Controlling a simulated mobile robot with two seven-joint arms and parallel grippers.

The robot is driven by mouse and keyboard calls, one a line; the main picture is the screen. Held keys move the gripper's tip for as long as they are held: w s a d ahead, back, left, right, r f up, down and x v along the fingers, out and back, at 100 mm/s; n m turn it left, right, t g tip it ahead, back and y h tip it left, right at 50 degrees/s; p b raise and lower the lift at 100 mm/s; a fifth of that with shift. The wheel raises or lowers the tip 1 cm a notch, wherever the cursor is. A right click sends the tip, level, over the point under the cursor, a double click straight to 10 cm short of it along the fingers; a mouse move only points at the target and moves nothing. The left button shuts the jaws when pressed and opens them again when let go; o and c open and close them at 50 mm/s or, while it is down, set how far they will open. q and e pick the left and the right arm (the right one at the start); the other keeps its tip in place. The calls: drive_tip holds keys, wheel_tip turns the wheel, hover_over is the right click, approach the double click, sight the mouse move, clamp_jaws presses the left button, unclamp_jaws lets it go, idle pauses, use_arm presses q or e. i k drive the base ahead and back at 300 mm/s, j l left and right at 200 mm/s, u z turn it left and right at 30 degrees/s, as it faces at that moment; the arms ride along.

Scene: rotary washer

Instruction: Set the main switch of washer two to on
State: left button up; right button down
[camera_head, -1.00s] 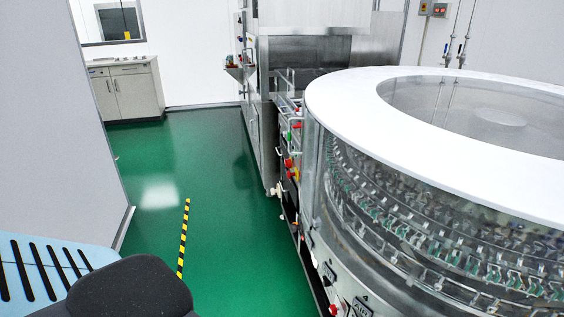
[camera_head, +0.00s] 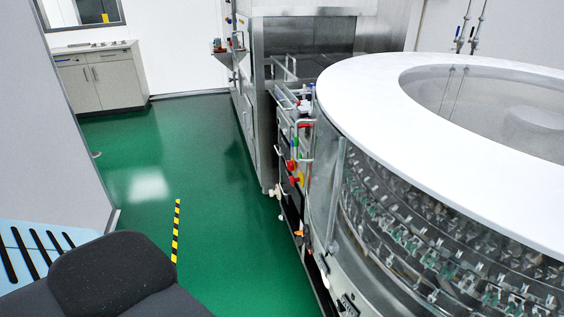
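A large round rotary washer (camera_head: 445,150) with a white top ring and clear sides fills the right of the head view. Several rows of metal holders show inside it. Beyond it, a steel machine (camera_head: 300,48) stands against the back. Red, green and yellow controls (camera_head: 293,166) sit on the side between the two, facing the aisle. I cannot tell which machine is washer two, and I cannot make out its main switch or its position. Neither of my grippers is in view.
The green floor aisle (camera_head: 195,150) is open along the machines' left side. A yellow-black tape strip (camera_head: 175,230) marks the floor. A grey cabinet (camera_head: 102,80) stands at the far left. A wall (camera_head: 50,130) bounds the left. A light-blue slotted surface (camera_head: 30,250) is at lower left.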

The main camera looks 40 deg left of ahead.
sight(290, 164)
drive_tip(key=i+j, duration=0.15)
drive_tip(key=j, duration=0.2)
drive_tip(key=i+j, duration=0.2)
drive_tip(key=j, duration=0.2)
drive_tip(key=i+j, duration=0.15)
drive_tip(key=j, duration=0.2)
drive_tip(key=i+j, duration=0.2)
drive_tip(key=j, duration=0.2)
drive_tip(key=i+j, duration=0.15)
drive_tip(key=j, duration=0.2)
drive_tip(key=i+j, duration=0.2)
drive_tip(key=j, duration=0.2)
drive_tip(key=i+j, duration=0.15)
drive_tip(key=j, duration=0.2)
